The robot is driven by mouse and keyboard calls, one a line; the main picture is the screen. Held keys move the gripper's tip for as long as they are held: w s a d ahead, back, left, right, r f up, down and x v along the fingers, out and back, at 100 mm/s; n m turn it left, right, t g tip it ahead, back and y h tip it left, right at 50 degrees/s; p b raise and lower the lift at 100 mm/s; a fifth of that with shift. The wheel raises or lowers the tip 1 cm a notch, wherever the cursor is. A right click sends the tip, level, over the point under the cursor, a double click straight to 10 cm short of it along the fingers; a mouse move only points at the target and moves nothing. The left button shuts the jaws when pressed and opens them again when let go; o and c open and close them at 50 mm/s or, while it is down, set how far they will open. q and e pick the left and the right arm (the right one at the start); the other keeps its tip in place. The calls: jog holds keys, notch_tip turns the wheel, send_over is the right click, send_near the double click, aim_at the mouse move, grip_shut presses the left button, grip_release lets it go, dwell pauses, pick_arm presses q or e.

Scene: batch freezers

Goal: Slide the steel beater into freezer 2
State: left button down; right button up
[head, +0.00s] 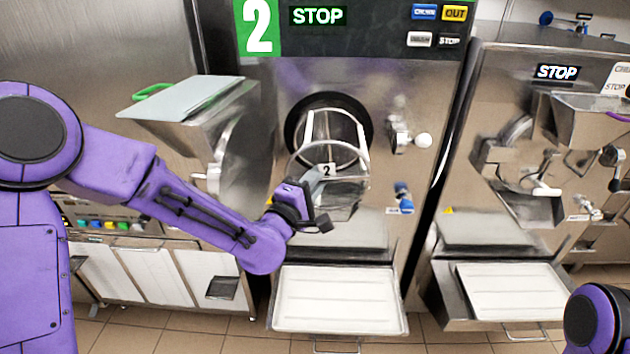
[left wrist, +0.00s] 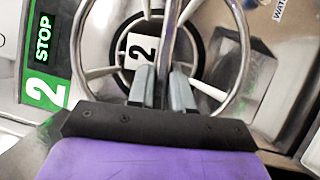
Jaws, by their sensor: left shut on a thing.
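The steel beater (head: 309,128) is an open frame of bars with a round ring at the near end and a tag marked 2 (head: 328,170). It stands in front of the round, black-rimmed opening (head: 292,125) of freezer 2 (head: 285,85), its far end overlapping the opening. I cannot tell how deep it reaches. My left gripper (head: 316,180) is shut on the beater's near end. In the left wrist view, the fingers (left wrist: 162,88) close on a bar across the ring (left wrist: 246,50), with the dark opening behind. My right gripper is out of view.
A white tray (head: 340,300) juts out below. Another freezer (head: 540,110) stands close on the right.

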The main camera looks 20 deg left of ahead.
pick_arm(q)
jog(key=shift+m, duration=0.6)
jog(key=shift+w+a+r+p, duration=0.1)
jog(key=shift+w+a+p, duration=0.15)
jog(key=shift+w, duration=0.4)
jog(key=shift+w+a+r+p, duration=0.15)
jog(key=shift+w+p, duration=0.15)
jog(key=shift+w, duration=0.35)
jog(key=shift+w+a+p, duration=0.2)
jog(key=shift+w+p, duration=0.05)
jog(key=shift+w, duration=0.4)
jog(key=shift+w+a+g, duration=0.2)
jog(key=shift+w+g, duration=0.1)
jog(key=shift+w, duration=0.4)
jog(key=shift+f, duration=0.1)
